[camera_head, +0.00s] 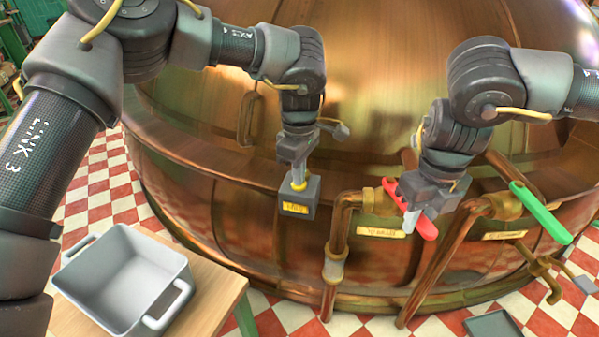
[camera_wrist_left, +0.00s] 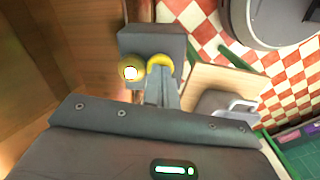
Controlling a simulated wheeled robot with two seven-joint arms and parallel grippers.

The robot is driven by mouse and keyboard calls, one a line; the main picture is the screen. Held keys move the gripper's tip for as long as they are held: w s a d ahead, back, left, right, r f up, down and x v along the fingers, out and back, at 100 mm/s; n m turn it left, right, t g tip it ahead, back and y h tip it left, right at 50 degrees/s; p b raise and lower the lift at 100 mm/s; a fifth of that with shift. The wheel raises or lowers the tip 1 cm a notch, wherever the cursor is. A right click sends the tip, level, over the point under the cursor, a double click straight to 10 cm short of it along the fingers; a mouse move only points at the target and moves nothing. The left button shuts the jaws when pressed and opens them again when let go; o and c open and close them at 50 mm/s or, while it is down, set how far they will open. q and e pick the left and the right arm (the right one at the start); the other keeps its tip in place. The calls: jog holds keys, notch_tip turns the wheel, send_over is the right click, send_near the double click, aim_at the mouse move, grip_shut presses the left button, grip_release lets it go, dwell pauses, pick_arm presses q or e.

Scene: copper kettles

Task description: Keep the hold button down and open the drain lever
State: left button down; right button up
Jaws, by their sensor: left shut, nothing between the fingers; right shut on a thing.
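A grey box with a yellow label (camera_head: 296,207) is mounted on the front of the copper kettle (camera_head: 400,80). A yellow button collar (camera_head: 299,186) sits on its top. My left gripper (camera_head: 299,180) is shut and empty, its tips down at the collar; the button's face is hidden. In the left wrist view the box (camera_wrist_left: 150,40), yellow collar (camera_wrist_left: 160,62) and a glowing lamp (camera_wrist_left: 130,72) show beside the fingertips. My right gripper (camera_head: 411,220) is shut on the red lever (camera_head: 427,227), which slants down to the right on a copper pipe. The labels are hard to read.
A green lever (camera_head: 541,212) is on another copper pipe to the right. A grey bin (camera_head: 165,300) stands on a wooden table (camera_head: 215,290) at lower left. A grey tray (camera_head: 494,326) lies at lower right on the red-and-white floor. Pipes surround the right gripper.

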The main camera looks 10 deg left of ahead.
jog(key=shift+w+d+n, duration=0.6)
jog(key=shift+d+n, duration=0.3)
jog(key=shift+n, duration=0.3)
jog(key=o, duration=1.1)
jog(key=shift+o, duration=0.2)
pick_arm(q)
notch_tip(320, 180, up, 16)
jog(key=p, duration=1.9)
pick_arm(e)
notch_tip(320, 180, up, 19)
